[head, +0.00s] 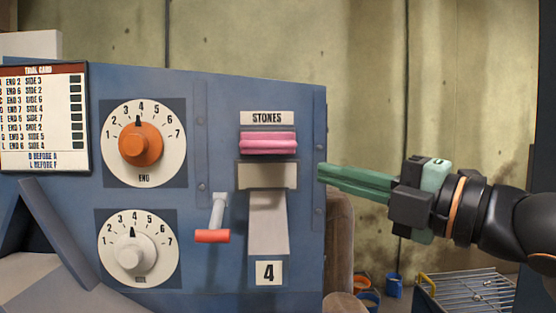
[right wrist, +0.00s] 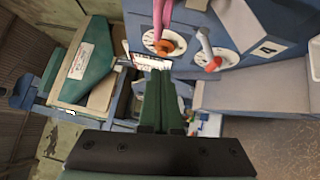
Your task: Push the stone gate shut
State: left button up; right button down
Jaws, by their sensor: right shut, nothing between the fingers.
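The stone gate shows as a pink ribbed bar (head: 268,143) under the STONES label (head: 267,118) on the blue panel, above a grey slot plate and a pale chute (head: 268,222). A pink piece (right wrist: 163,14) also shows at the top of the right wrist view. My right gripper (head: 320,172) comes in from the right with its green fingers together and empty. Its tips are at the panel's right edge, lower than the pink bar and to its right; I cannot tell whether they touch the panel. The fingers also show in the right wrist view (right wrist: 160,74). My left gripper is not in view.
The panel carries an orange dial (head: 141,143), a white dial (head: 131,252), a lever with a red grip (head: 212,236) and a task card (head: 42,118). A wire rack (head: 470,290) and small buckets (head: 393,285) stand low at right. Open space lies right of the panel.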

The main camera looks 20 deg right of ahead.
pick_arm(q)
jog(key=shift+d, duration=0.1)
pick_arm(e)
jog(key=shift+s+r, duration=0.25)
jog(key=shift+s, duration=0.1)
jog(key=p, duration=0.3)
send_near(262, 145)
jog(key=x, duration=0.5)
jog(key=shift+s+a, duration=0.2)
jog(key=shift+a, duration=0.2)
jog(key=shift+w+d, duration=0.15)
jog(key=shift+w, duration=0.35)
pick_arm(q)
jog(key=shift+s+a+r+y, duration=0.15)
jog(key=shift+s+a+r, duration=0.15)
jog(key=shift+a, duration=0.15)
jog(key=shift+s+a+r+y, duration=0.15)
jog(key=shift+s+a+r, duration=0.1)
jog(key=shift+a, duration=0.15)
